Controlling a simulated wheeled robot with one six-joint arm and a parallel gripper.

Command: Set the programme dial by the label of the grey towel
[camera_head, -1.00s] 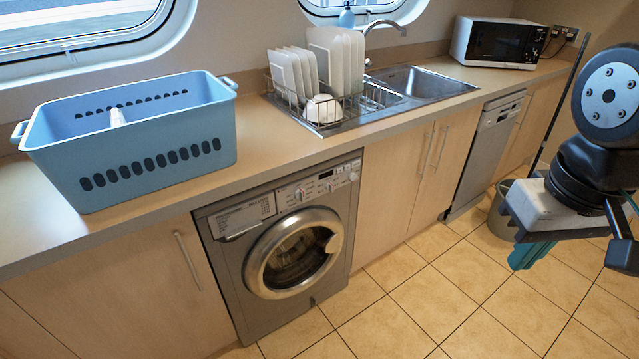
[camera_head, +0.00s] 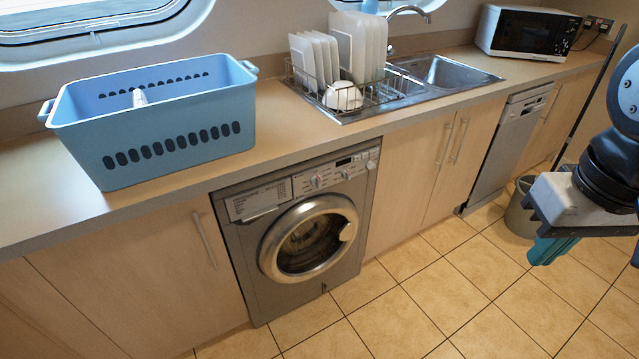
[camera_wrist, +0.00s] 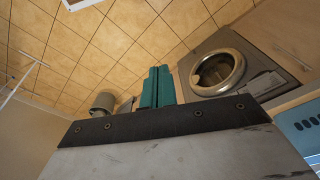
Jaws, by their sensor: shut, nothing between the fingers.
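The grey washing machine (camera_head: 305,235) stands under the counter with its round door shut. Its programme dial (camera_head: 317,181) is a small round knob on the control panel, with another knob farther right; its marks are too small to read. A label panel (camera_head: 258,201) sits left of the dial. I see no grey towel; the blue basket (camera_head: 155,150) hides most of its inside, and only a white item (camera_head: 139,97) shows. My gripper (camera_head: 553,250), with teal fingers, is shut and empty, well right of the machine. The wrist view shows the fingers (camera_wrist: 157,87) together, beside the machine door (camera_wrist: 217,72).
The basket stands on the counter (camera_head: 285,145). A dish rack (camera_head: 345,95), a sink (camera_head: 450,75) and a microwave (camera_head: 528,32) are farther along. A grey bin (camera_head: 519,212) with a dark pole stands on the floor at right. The tiled floor (camera_head: 420,290) before the machine is clear.

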